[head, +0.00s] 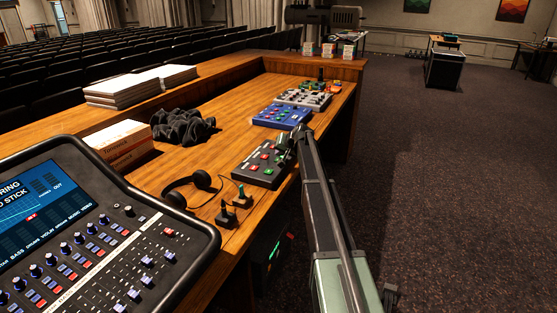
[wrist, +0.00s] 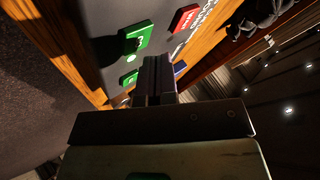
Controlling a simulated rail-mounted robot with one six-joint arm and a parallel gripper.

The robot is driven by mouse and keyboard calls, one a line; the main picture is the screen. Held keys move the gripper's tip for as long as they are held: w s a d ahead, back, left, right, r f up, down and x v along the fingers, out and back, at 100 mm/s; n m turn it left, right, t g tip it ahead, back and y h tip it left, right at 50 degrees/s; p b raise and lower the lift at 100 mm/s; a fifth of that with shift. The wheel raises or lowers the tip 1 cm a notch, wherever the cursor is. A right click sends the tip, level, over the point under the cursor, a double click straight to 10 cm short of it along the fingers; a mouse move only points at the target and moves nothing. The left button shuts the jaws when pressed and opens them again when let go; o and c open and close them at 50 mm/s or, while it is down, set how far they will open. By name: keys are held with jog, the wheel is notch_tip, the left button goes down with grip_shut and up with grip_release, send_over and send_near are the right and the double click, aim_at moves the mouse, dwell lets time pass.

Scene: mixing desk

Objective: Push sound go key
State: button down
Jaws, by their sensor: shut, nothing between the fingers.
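A dark key box (head: 258,174) with red and green keys sits on the desk near its right edge in the head view. In the wrist view its grey face shows an upper green key (wrist: 137,40), a lower green key (wrist: 128,79) and a red key (wrist: 184,19). The labels are too small or turned to read, so I cannot tell which is sound go. My gripper (wrist: 156,64) is shut and empty, its tips close to the green keys. Contact cannot be made out. In the head view my gripper (head: 287,150) is over the box's right end, hiding part of it.
A blue box (head: 281,117) and a grey box (head: 303,98) stand behind. Headphones (head: 191,188), two small joysticks (head: 242,195) and a mixing console (head: 115,245) are nearer. A black cloth (head: 182,128) lies left. Open floor lies right of the desk.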

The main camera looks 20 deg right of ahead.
notch_tip(320, 180, up, 6)
jog(key=p, duration=0.5)
jog(key=shift+f, duration=0.1)
jog(key=s+a+f+n+g, duration=0.2)
jog(key=s+a+g, duration=0.1)
jog(key=s+a, duration=1.1)
jog(key=s+a+f+n+g, duration=0.25)
jog(key=s+a, duration=0.75)
jog(key=s, duration=0.7)
jog(key=s+a+n+g+h, duration=0.1)
jog(key=s+a+g+h, duration=0.1)
jog(key=s, duration=1.4)
jog(key=shift+s+a+f+g+h, duration=0.15)
jog(key=shift+a+f+g+h, duration=0.2)
jog(key=shift+a+g, duration=0.3)
